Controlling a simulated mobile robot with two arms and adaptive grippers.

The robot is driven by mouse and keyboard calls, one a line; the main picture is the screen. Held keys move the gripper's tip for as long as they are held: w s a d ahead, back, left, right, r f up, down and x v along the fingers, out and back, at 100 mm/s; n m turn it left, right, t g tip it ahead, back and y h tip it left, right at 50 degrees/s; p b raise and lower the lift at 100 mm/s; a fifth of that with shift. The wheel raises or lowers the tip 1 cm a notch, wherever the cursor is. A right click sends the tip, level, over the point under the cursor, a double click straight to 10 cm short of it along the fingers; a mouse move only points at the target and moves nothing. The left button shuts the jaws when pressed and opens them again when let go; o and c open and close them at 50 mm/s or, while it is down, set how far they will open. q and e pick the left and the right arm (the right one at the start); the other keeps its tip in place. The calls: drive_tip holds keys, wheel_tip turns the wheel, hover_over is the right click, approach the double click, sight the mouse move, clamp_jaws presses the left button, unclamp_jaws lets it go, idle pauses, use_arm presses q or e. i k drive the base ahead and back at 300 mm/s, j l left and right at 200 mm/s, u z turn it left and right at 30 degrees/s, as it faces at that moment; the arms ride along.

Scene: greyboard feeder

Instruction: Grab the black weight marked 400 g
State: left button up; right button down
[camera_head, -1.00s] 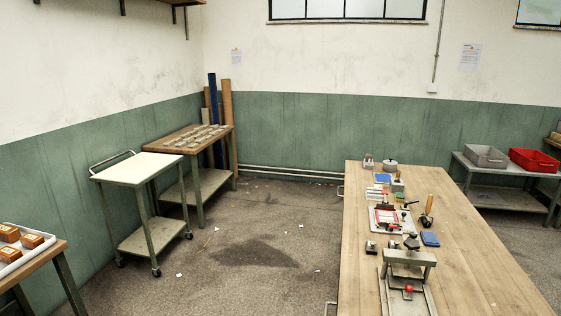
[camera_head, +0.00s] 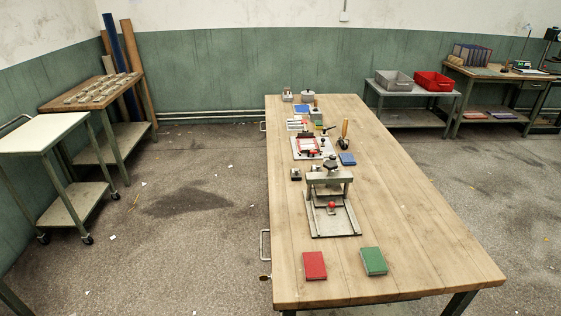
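No marking of 400 g can be read from here, so I cannot tell which thing is the black weight. A small dark block (camera_head: 296,174) sits on the long wooden table (camera_head: 420,240), left of a grey press (camera_head: 330,180). A dark knob tops the press, which has a red knob (camera_head: 332,206) on its base. Neither of my grippers is in view.
A red book (camera_head: 314,266) and a green book (camera_head: 374,261) lie near the table's front edge. A red-framed jig (camera_head: 307,145) stands farther back. A white-topped cart (camera_head: 40,133) is at left. Floor (camera_head: 190,255) left of the table is open.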

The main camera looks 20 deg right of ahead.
sight(296, 173)
drive_tip(key=i+z, duration=0.15)
drive_tip(key=z, duration=0.35)
drive_tip(key=i+j+z, duration=0.1)
drive_tip(key=z, duration=0.35)
drive_tip(key=i+j+z, duration=0.1)
drive_tip(key=j+z, duration=0.15)
drive_tip(key=z, duration=0.25)
